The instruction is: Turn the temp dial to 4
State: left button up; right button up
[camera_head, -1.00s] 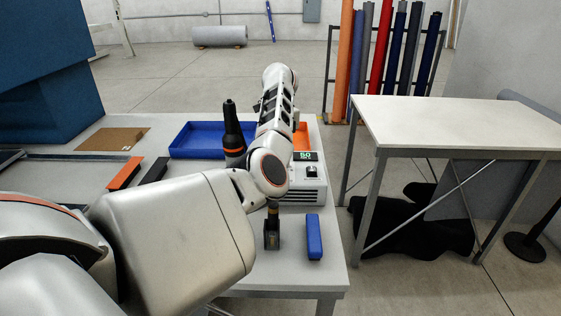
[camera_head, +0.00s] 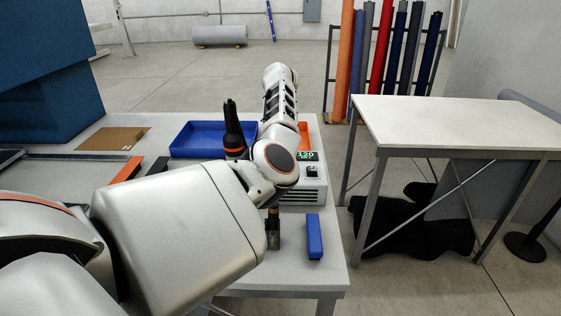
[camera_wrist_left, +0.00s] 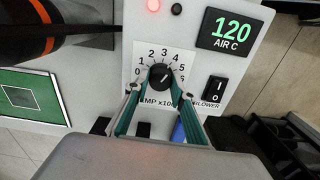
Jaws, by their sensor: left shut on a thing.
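The temp dial (camera_wrist_left: 161,76) is a round black knob on a white plate in the left wrist view, ringed by numbers from 0 up to 6. Its label below is partly covered by my fingers. My left gripper (camera_wrist_left: 157,84) is shut on the dial, one finger on each side. The dial's pointer is too small to read with certainty. A green display (camera_wrist_left: 231,33) beside it reads 120 AIR C. In the head view the light-coloured control box (camera_head: 312,188) stands on the bench, and my left arm hides the gripper. My right gripper is not in view.
A blower switch (camera_wrist_left: 215,90) and a red lamp (camera_wrist_left: 153,5) are near the dial. A black tool with an orange ring (camera_head: 233,130) stands beside my arm. A blue block (camera_head: 314,237) and a blue tray (camera_head: 180,152) are on the bench.

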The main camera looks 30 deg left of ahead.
pick_arm(q)
jog(key=shift+r, duration=0.1)
jog(key=shift+a, duration=0.1)
dwell(0.4)
jog(key=o, duration=1.1)
notch_tip(320, 180, up, 12)
